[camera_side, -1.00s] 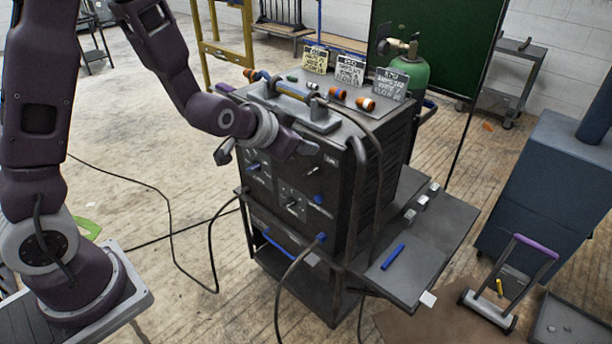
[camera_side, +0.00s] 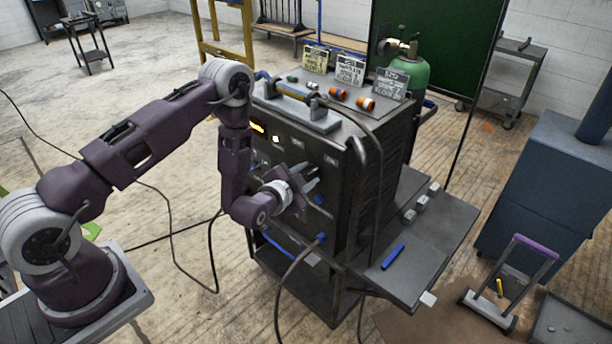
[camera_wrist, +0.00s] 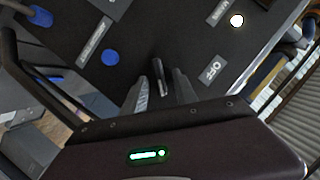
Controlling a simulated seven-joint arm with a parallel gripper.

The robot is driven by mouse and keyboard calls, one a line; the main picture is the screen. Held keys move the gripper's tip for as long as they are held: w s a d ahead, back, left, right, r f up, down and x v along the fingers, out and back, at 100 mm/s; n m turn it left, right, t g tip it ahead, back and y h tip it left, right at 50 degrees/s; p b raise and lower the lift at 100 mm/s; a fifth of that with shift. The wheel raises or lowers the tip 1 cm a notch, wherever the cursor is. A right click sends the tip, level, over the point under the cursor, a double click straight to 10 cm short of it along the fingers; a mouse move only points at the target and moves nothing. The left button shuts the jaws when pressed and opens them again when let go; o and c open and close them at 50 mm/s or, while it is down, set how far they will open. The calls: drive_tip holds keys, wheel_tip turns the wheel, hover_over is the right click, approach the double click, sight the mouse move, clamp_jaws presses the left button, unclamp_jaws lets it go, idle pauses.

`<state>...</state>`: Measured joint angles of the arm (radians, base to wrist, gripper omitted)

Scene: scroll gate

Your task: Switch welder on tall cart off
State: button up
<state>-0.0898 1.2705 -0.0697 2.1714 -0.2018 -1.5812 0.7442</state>
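The welder (camera_side: 335,205) is a dark box on a tall cart (camera_side: 330,300). Its front panel shows a lit yellow display (camera_side: 258,128) and a lit white lamp (camera_side: 275,139). My gripper (camera_side: 311,183) is in front of the panel, its fingers apart. In the wrist view, a dark switch lever (camera_wrist: 158,75) stands between my two fingers (camera_wrist: 163,88), with small gaps beside it. An OFF label (camera_wrist: 211,72) is to the right of the lever, and the lit white lamp (camera_wrist: 236,20) is above it. In the side view the gripper hides the lever.
Blue connectors (camera_side: 319,200) with cables are on the lower front panel. A handle (camera_side: 290,90) and small orange parts (camera_side: 365,103) are on top. A green gas cylinder (camera_side: 412,75) stands behind. A side shelf (camera_side: 420,265) holds a blue stick (camera_side: 393,257).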

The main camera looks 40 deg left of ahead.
drive_tip(key=shift+c, duration=0.2)
clamp_jaws()
drive_tip(key=n+h, duration=0.1)
drive_tip(key=n, duration=0.1)
drive_tip(key=shift+a+r+n+g+h, duration=0.1)
drive_tip(key=shift+a+n+g+h, duration=0.2)
drive_tip(key=shift+h, duration=0.1)
drive_tip(key=n+h, duration=0.1)
drive_tip(key=n, duration=0.1)
drive_tip(key=shift+a+n+h, duration=0.15)
drive_tip(key=shift+n+h, duration=0.15)
drive_tip(key=shift+h, duration=0.1)
drive_tip(key=shift+a+n+h, duration=0.2)
drive_tip(key=shift+n+h, duration=0.8)
drive_tip(key=shift+n, duration=0.4)
drive_tip(key=shift+a+n+h, duration=0.2)
drive_tip(key=shift+n+h, duration=0.8)
drive_tip(key=shift+n, duration=0.4)
